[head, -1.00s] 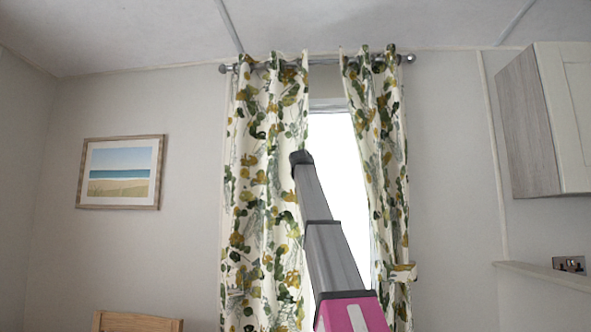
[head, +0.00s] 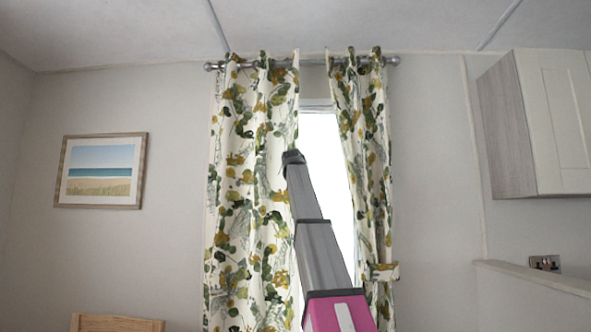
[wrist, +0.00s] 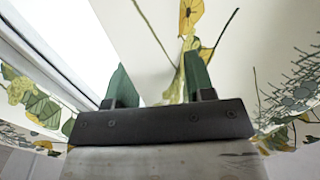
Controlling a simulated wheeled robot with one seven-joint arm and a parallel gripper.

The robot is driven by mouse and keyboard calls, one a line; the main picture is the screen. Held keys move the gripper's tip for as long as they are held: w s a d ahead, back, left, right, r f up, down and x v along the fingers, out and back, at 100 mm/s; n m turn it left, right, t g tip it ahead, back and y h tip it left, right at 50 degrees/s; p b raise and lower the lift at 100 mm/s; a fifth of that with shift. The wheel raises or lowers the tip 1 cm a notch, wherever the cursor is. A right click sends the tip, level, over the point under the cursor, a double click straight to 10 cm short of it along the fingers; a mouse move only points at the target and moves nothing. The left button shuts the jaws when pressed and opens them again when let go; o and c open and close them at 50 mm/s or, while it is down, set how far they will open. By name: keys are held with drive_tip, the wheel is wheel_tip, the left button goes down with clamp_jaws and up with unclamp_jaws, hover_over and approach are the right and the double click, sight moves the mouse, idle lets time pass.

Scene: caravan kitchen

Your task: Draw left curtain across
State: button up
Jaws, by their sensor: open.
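The left curtain (head: 240,190), cream with green and mustard leaves, hangs from the rail (head: 208,67) at the window's left side. The right curtain (head: 367,170) hangs on the other side, gathered by a tieback (head: 384,272). Bright window glass (head: 325,170) shows between them. In the head view my raised arm crosses the left curtain's inner edge, and my gripper is not visible. In the wrist view my gripper (wrist: 158,95) is open, its fingers apart, with leaf-patterned curtain cloth (wrist: 240,45) close in front. I cannot tell whether the fingers touch the cloth.
A framed beach picture (head: 101,171) hangs on the left wall area. A wooden chair back (head: 117,323) shows at the lower left.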

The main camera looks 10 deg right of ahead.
drive_tip(key=v, duration=1)
drive_tip(key=shift+s, duration=0.35)
drive_tip(key=shift+a+f, duration=0.1)
drive_tip(key=w+a+f+n+g+y, duration=0.1)
drive_tip(key=f+g, duration=0.1)
drive_tip(key=f, duration=1.3)
drive_tip(key=w+a+f+g+y, duration=0.1)
drive_tip(key=w+f+g, duration=0.1)
drive_tip(key=f, duration=1.3)
drive_tip(key=w+a+f+n+g+y, duration=0.1)
drive_tip(key=f+g, duration=0.1)
drive_tip(key=f, duration=1.2)
drive_tip(key=s+a+f+g, duration=0.15)
drive_tip(key=s+f, duration=0.25)
drive_tip(key=f, duration=0.8)
drive_tip(key=s+f+g, duration=0.3)
drive_tip(key=s+f, duration=0.1)
drive_tip(key=f, duration=0.9)
drive_tip(key=s+a+f+n+g+y, duration=0.1)
drive_tip(key=s+a+f+g, duration=0.3)
drive_tip(key=s+f, duration=2.2)
wheel_tip(320, 180, down, 2)
drive_tip(key=g+y, duration=0.1)
drive_tip(key=g, duration=0.1)
drive_tip(key=shift+f+n+g+y, duration=0.15)
drive_tip(key=shift+n+g+y, duration=0.15)
drive_tip(key=shift+g, duration=0.05)
drive_tip(key=shift+s+a, duration=0.1)
